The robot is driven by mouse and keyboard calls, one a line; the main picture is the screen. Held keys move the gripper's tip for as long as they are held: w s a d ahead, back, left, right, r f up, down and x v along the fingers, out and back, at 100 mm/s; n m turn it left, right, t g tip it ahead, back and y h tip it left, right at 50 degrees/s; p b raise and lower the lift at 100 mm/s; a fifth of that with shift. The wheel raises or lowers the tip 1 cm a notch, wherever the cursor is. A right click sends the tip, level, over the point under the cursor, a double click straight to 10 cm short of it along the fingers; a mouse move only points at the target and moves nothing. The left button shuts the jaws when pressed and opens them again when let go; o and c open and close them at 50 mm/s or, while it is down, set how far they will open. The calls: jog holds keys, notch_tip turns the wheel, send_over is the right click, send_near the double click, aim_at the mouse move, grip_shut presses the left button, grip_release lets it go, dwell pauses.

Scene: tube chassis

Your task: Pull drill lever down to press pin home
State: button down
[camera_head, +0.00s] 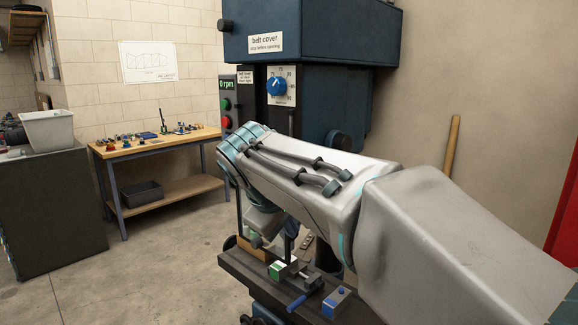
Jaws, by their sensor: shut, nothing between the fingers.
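The drill press has a dark blue head (315,32) marked "belt cover" and a dark column behind my arm. My arm crosses the middle of the view and hides much of the machine's front. A small vise (312,281) with a blue handle is on the table, beside a green and white block (277,271). I cannot make out the drill lever or the pin for certain; they may be behind my arm.
A wooden bench (160,145) with small parts and a dark cabinet (50,215) with a grey bin (48,130) stand at left. The floor between is clear. A wooden pole (452,145) leans at right.

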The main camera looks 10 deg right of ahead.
notch_tip(320, 180, up, 11)
jog(key=w+a+t+p, duration=0.1)
jog(key=w+p, duration=0.1)
jog(key=p, duration=0.2)
jog(key=shift+n+h, duration=0.3)
jog(key=shift+n, duration=0.1)
jog(key=p+x, duration=0.1)
jog(key=x, duration=0.6)
jog(key=p+x, duration=0.1)
jog(key=x, duration=0.6)
jog(key=shift+a+f, duration=0.2)
jog(key=shift+f, duration=0.05)
jog(key=shift+w+d+f+b, duration=0.15)
jog(key=shift+f+b, duration=0.25)
jog(key=shift+b, duration=0.45)
